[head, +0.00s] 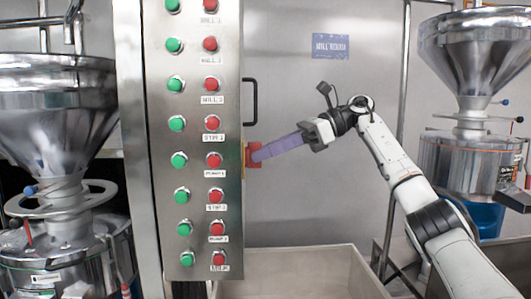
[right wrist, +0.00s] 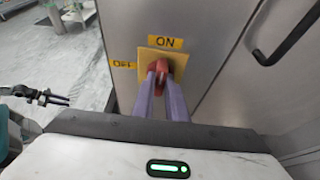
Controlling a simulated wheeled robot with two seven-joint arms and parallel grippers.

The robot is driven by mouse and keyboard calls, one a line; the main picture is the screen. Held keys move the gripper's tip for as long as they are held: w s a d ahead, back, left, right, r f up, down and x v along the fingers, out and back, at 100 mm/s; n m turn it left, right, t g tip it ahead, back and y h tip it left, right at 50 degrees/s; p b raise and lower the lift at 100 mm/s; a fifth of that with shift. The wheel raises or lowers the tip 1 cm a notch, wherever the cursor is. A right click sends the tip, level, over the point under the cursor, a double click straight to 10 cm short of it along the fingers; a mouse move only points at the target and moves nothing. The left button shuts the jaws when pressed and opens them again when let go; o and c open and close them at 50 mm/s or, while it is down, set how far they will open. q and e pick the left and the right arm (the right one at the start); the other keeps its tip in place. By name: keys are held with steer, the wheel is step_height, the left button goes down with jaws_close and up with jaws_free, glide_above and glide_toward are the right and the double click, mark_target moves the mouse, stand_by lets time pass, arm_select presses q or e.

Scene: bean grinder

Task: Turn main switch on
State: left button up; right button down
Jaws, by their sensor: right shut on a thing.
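The red main switch (head: 250,155) sits on the right side face of the steel control cabinet (head: 233,120). In the right wrist view the red switch (right wrist: 161,67) is on a yellow plate (right wrist: 180,62), with an ON label (right wrist: 166,42) above and an OFF label (right wrist: 122,64) to the left. My right gripper (head: 260,155) reaches in from the right, its long purple fingers shut on the switch; it also shows in the right wrist view (right wrist: 161,76). The fingers partly hide the switch, and its exact angle is hard to tell. My left gripper is not in view.
The cabinet front has columns of green (head: 176,124) and red buttons. A black handle (head: 252,102) stands out just above the switch. Steel grinders stand left (head: 55,130) and right (head: 470,160). An open pale bin (head: 300,265) lies below my right arm.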

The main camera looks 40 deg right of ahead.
steer(key=c, duration=1.8)
jaws_free()
steer(key=shift+o, duration=0.2)
steer(key=shift+r, duration=0.1)
steer(key=v, duration=1)
steer(key=shift+s+d, duration=0.15)
